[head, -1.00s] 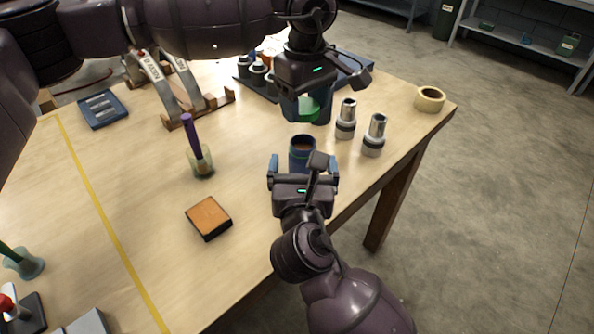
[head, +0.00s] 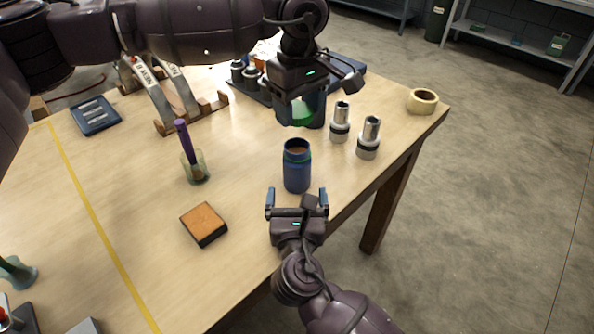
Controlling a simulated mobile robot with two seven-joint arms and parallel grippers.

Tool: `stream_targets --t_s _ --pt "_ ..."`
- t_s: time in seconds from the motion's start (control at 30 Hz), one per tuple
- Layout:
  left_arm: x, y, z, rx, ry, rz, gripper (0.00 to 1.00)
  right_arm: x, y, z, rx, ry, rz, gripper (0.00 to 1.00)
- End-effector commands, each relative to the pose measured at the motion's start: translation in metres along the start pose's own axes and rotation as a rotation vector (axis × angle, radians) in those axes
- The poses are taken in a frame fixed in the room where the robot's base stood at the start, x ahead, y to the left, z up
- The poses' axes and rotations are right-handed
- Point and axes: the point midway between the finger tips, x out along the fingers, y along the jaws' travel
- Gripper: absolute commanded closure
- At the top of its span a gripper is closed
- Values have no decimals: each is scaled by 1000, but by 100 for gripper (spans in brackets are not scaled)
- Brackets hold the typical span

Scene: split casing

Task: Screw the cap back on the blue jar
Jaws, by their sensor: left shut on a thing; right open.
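The blue jar (head: 297,170) stands upright on the table with its top open and a brown inside showing. My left gripper (head: 301,112) is above and behind the jar, pointing down, shut on a green cap (head: 303,113). The cap is held clear of the jar's mouth, and the fingers partly hide it. My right gripper (head: 297,203) is open and empty in front of the jar, near the table's front edge. Its fingers are apart from the jar.
Two silver sockets (head: 340,122) (head: 369,138) stand right of the jar. A tape roll (head: 422,101) lies at the table's right corner. An orange-topped block (head: 204,223) and a cup with a purple-handled tool (head: 195,167) are to the left. The table between them is clear.

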Motion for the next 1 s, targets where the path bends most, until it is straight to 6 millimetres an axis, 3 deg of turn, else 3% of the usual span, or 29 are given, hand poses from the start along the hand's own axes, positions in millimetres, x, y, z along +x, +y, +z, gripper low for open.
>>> stream_targets --t_s 0.3,0.5,0.93,1.0 --pt "0 0 0 0 0 0 62 48 1 -1 0 -2 1 6" --pt "0 0 0 0 0 0 62 68 0 -1 0 -1 2 6" --pt "0 0 0 0 0 0 62 75 0 -1 1 0 1 6" --pt "0 0 0 0 0 0 62 75 0 -1 1 0 1 14"
